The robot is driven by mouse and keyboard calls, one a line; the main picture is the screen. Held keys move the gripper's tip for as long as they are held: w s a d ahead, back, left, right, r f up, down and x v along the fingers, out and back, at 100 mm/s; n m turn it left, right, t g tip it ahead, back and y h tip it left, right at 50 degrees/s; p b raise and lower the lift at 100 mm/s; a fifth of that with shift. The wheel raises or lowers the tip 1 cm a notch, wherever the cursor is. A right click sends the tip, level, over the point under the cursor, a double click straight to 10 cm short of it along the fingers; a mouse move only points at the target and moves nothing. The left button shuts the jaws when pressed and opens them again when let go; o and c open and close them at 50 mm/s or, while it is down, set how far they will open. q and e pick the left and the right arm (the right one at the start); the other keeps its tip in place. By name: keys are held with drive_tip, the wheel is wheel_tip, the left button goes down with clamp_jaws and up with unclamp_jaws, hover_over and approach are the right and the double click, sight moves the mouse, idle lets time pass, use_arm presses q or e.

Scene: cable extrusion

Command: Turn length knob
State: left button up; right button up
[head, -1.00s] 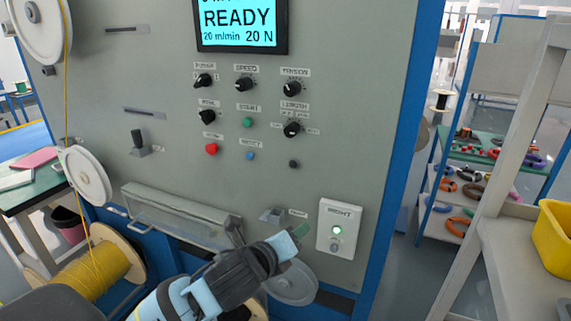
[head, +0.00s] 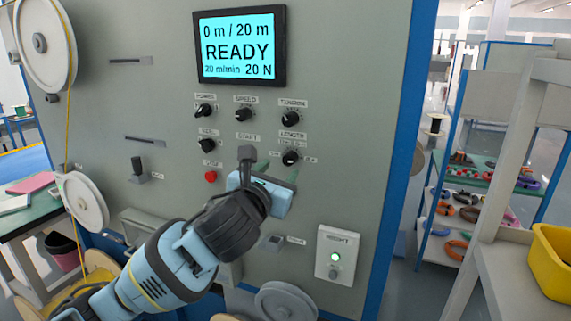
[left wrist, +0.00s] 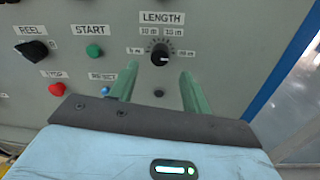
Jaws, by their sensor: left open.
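The black length knob (head: 291,158) is on the grey panel, in the right knob column under its LENGTH label. In the left wrist view the length knob (left wrist: 160,55) sits amid length marks, its white mark at the lower right. My left gripper (head: 278,171) is open, its two green fingers pointing at the panel just below and left of the knob. In the left wrist view the fingertips (left wrist: 159,70) lie either side of the knob's column, apart from it. Nothing is between the fingers. My right gripper is not in view.
The display (head: 240,46) reads 0 m / 20 m, READY. The tension knob (head: 291,118) is above, the reel knob (head: 207,145) and red stop button (head: 211,176) to the left. The green start button (left wrist: 94,51) is close left of the fingers.

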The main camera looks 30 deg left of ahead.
sight(288, 161)
use_arm(q)
drive_tip(key=shift+w+a, duration=0.15)
drive_tip(key=shift+w, duration=1.15)
drive_tip(key=shift+w+a, duration=0.15)
drive_tip(key=shift+w, duration=1.1)
drive_tip(key=c, duration=1)
